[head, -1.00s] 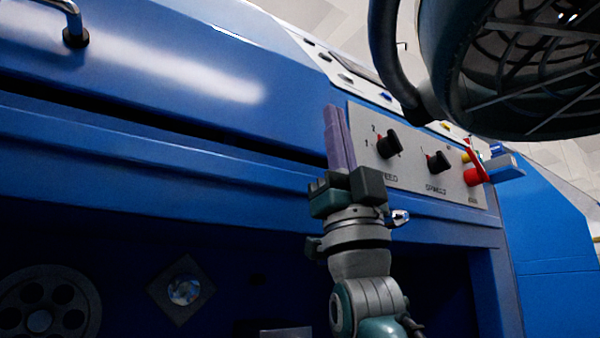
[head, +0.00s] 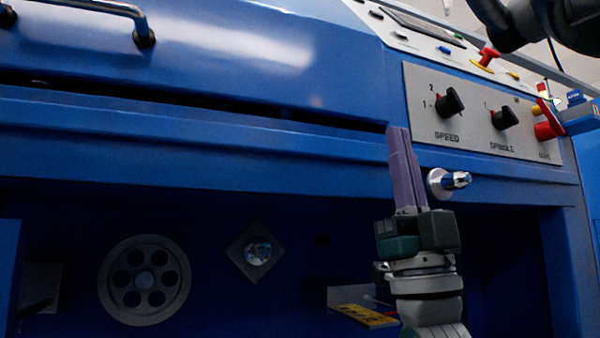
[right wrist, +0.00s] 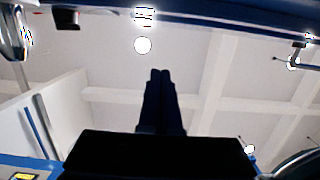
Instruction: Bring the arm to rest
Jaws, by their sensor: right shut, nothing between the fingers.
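My right gripper (head: 400,148) points upward in front of the blue machine (head: 200,150), with its two long purple fingers together and nothing between them. Its fingertips show just left of the grey control panel (head: 480,120). In the right wrist view the fingers (right wrist: 160,75) are dark and closed against a pale ceiling. My left gripper is not in view.
The panel has a SPEED knob (head: 449,103), a SPINDLE knob (head: 504,118) and a red switch (head: 548,122). A silver knob (head: 447,182) sticks out close right of my fingers. Below, an open bay holds a grey pulley (head: 145,279) and a yellow-labelled piece (head: 366,316).

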